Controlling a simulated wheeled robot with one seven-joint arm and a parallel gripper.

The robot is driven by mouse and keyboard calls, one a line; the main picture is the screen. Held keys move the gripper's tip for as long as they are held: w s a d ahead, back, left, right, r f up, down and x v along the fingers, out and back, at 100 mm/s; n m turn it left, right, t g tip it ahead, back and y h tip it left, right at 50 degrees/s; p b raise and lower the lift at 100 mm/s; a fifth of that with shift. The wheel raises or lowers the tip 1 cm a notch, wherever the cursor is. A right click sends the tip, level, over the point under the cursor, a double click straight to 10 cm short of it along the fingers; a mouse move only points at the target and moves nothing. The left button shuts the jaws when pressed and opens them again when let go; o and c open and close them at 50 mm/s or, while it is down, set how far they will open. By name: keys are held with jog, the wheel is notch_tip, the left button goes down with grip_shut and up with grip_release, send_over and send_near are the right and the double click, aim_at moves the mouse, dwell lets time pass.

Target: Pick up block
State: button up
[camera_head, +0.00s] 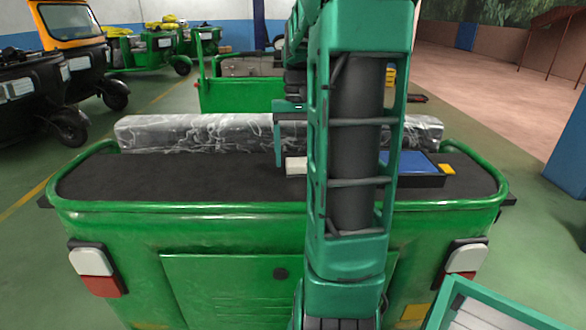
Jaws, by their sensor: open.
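My gripper (281,150) hangs over the dark rear deck of a green rickshaw (190,188), near the middle of the view. One teal finger shows, pointing down; the rest is hidden behind my arm. The jaws are open. A small white block (296,166) lies on the deck close below and beside that finger; its right part is hidden by my arm. I cannot tell whether the finger touches it. A small yellow block (447,169) is at the right end of a dark tray with a blue inside (418,165).
A plastic-wrapped seat back (200,134) runs across the deck behind the gripper. A raised green rim (230,207) edges the deck. The deck's left part is clear. Other rickshaws stand at the back left. A teal-framed box (485,310) is at the lower right.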

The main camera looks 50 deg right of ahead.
aim_at(300, 161)
jog(key=shift+f, duration=0.1)
jog(key=shift+c, duration=0.3)
jog(key=c, duration=1.1)
jog(key=shift+r, duration=0.5)
jog(key=r, duration=0.2)
jog(key=s+r, duration=0.1)
jog(key=r, duration=0.1)
jog(key=shift+d, duration=0.1)
jog(key=s+d+r, duration=0.2)
jog(key=s+r, duration=0.4)
jog(key=s, duration=0.4)
jog(key=shift+s, duration=0.3)
jog(key=shift+a, duration=0.1)
jog(key=shift+o, duration=0.6)
